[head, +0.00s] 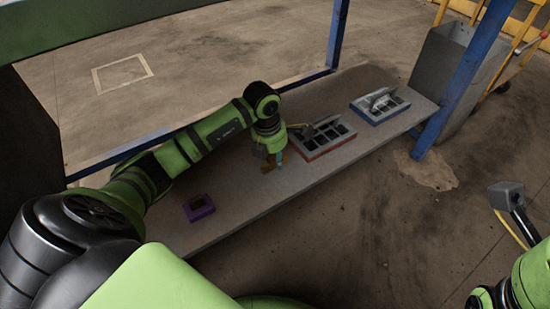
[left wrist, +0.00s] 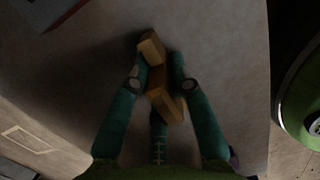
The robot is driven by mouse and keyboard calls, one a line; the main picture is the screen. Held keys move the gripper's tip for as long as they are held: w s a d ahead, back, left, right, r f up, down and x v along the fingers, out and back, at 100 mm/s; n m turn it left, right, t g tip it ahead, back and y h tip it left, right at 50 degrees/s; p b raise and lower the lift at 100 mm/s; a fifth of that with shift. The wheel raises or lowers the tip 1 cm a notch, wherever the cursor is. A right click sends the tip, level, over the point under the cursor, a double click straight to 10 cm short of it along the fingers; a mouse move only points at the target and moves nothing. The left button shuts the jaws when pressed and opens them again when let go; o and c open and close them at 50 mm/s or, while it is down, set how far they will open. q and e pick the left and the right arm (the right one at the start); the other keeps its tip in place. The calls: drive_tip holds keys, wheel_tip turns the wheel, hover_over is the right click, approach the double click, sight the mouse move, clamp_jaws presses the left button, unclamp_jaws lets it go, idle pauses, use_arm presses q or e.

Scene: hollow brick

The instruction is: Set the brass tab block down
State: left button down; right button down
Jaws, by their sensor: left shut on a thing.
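The brass tab block (head: 267,167) is held low at the bench (head: 235,215) by my left gripper (head: 274,159). In the left wrist view the brass block (left wrist: 160,77) sits between the teal fingers of my left gripper (left wrist: 162,82), with tabs sticking out at its upper and lower ends. The fingers are shut on it and hide part of its sides. I cannot tell whether its underside touches the bench.
A purple hollow block (head: 199,208) lies on the bench's near left. A red-edged tray with compartments (head: 322,138) stands just right of my left gripper, and a blue-edged one (head: 380,105) farther right. Blue posts (head: 462,80) rise at the bench. Bare bench lies around the brass block.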

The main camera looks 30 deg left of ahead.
use_arm(q)
drive_tip(key=c, duration=1.1)
unclamp_jaws()
drive_tip(key=shift+c, duration=0.2)
